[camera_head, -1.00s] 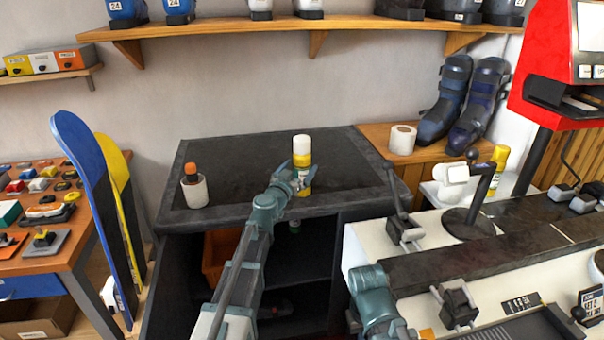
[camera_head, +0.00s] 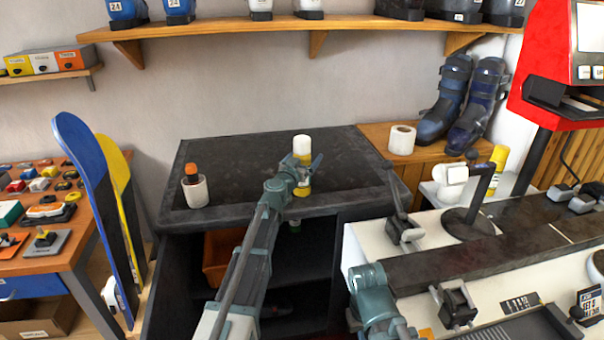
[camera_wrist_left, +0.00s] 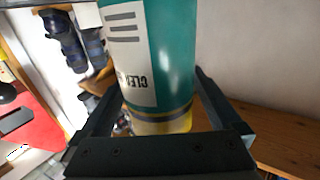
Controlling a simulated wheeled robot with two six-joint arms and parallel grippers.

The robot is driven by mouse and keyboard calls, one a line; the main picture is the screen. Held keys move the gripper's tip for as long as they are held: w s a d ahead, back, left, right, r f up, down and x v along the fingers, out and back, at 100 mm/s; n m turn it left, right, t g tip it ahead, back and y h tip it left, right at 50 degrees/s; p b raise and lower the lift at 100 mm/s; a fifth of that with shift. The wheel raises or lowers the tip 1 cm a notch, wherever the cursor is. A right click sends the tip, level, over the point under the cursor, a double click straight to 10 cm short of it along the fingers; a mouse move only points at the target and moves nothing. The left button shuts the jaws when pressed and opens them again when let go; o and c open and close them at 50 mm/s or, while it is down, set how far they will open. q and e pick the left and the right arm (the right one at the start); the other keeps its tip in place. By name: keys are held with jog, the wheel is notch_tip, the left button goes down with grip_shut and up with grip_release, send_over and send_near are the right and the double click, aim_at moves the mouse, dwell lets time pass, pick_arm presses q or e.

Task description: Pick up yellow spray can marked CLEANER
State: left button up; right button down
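In the left wrist view, a can (camera_wrist_left: 168,60) fills the middle, with a teal body, a yellow end and a white label showing part of the word CLEANER. The left gripper's dark fingers lie either side of it, spread apart. In the head view the right finger stands clear of the can. Contact with the can is not visible. My right gripper is not in view.
A white cup with an orange-topped item (camera_head: 195,190) stands left on the dark bench (camera_head: 245,150). A white roll (camera_head: 402,140) and ski boots (camera_head: 447,100) are to the right on a wooden bench. Another yellow container (camera_head: 498,158) is farther right. Cabinet shelves lie below.

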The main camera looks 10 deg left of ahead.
pick_arm(q)
grip_shut()
jog(key=shift+r, duration=0.15)
dwell(0.4)
